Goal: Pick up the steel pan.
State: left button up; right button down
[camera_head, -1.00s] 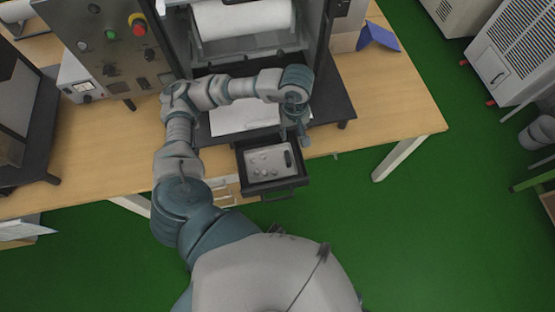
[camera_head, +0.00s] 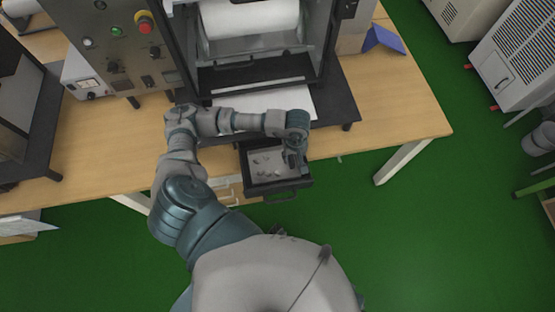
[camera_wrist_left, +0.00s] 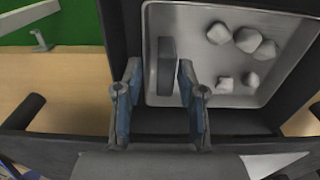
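The steel pan (camera_head: 257,174) is a shallow light-grey tray with rounded corners, lying in a pulled-out dark drawer at the table's front edge. It also shows in the left wrist view (camera_wrist_left: 205,88), with several pale stone-like lumps (camera_wrist_left: 247,40) in it and a dark upright grip block (camera_wrist_left: 166,68) near its left side. My left gripper (camera_head: 292,160) is over the right part of the pan. In the left wrist view the left gripper (camera_wrist_left: 159,72) is open, its two fingers apart on either side of the grip block's near end. Contact cannot be told. My right gripper is not in view.
The drawer's dark walls (camera_head: 246,186) surround the pan closely, with a front handle (camera_head: 283,198). Above stands a dark-framed machine with a white roll (camera_head: 250,20). A control panel (camera_head: 115,45) stands left.

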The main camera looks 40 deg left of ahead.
pick_arm(q)
jog(key=shift+f, duration=0.75)
jog(key=shift+d, duration=0.1)
jog(key=shift+d, duration=0.15)
grip_shut()
